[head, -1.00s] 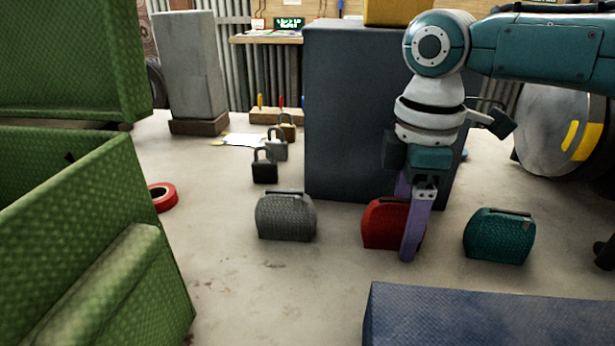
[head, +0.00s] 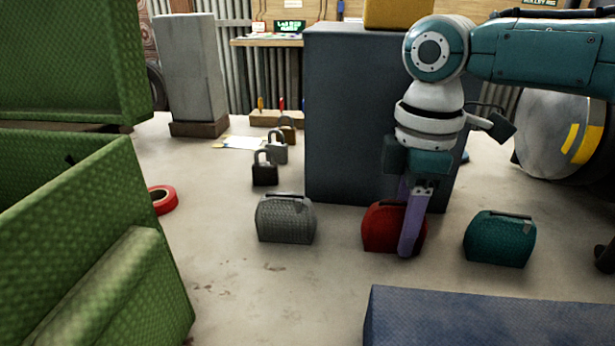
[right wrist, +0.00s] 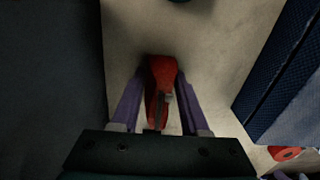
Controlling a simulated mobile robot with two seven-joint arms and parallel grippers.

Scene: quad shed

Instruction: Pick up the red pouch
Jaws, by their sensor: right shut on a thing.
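The red pouch (head: 381,228) stands on the pale floor in front of a dark grey cabinet. My right gripper (head: 410,245) points down from above and is shut on it, one purple finger hiding the pouch's right part in the head view. In the right wrist view the red pouch (right wrist: 161,75) lies between the two purple fingers of my right gripper (right wrist: 160,108), its dark handle toward the camera. I see no clear gap between the pouch and the floor. My left gripper is in neither view.
A grey pouch (head: 285,219) stands left and a teal pouch (head: 500,239) right of the red one. The dark cabinet (head: 345,120) is close behind. A blue box (head: 480,320) is in front. An open green case (head: 90,230) fills the left.

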